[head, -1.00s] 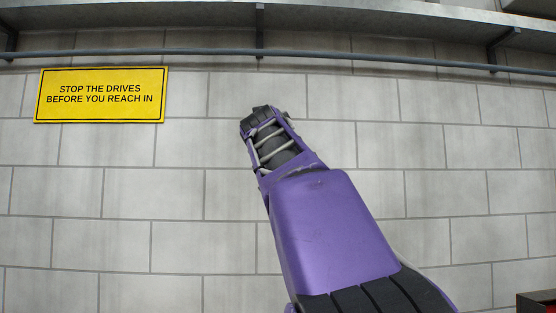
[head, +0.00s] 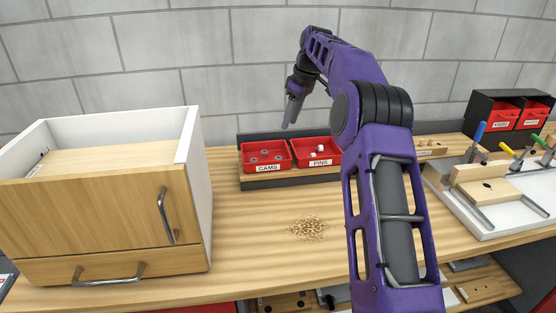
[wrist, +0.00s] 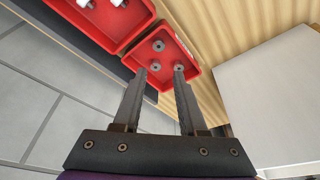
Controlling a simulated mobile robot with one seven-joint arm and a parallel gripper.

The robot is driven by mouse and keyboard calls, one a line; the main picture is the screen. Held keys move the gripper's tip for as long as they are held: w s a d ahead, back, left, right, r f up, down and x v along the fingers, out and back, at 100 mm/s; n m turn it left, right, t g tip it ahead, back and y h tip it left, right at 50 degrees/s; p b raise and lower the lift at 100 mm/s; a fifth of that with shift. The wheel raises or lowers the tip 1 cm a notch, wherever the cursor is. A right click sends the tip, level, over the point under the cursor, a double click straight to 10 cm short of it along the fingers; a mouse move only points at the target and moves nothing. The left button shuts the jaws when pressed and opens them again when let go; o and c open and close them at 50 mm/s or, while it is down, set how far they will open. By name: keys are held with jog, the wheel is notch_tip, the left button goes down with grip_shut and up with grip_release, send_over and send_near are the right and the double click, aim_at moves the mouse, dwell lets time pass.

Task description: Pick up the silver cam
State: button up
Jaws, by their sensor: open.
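Several small round grey cams (head: 264,153) lie in the red bin labelled CAMS (head: 266,168) at the back of the bench. In the wrist view, silver-grey cams (wrist: 158,45) with dark centres show in the same red bin (wrist: 176,25), just beyond my fingertips. My gripper (head: 291,112) points down above the back of the bins in the head view. Its two fingers (wrist: 161,72) are apart in the wrist view, with nothing held between them. I cannot tell which cam is the silver one, as they look alike.
A red PINS bin (head: 317,163) with white pieces adjoins the CAMS bin on the right. A wooden drawer cabinet (head: 100,215) stands at the left. A pile of small tan bits (head: 307,228) lies in front. A clamp fixture (head: 490,190) stands at the right.

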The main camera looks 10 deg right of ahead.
send_over(279, 158)
jog(key=s+d, duration=0.1)
notch_tip(279, 158, down, 9)
jog(key=shift+r+b, duration=0.15)
jog(key=shift+b, duration=0.3)
jog(key=shift+d+x, duration=0.2)
jog(key=shift+x, duration=2.55)
jog(key=shift+s, duration=0.1)
jog(key=shift+c, duration=0.2)
grip_shut()
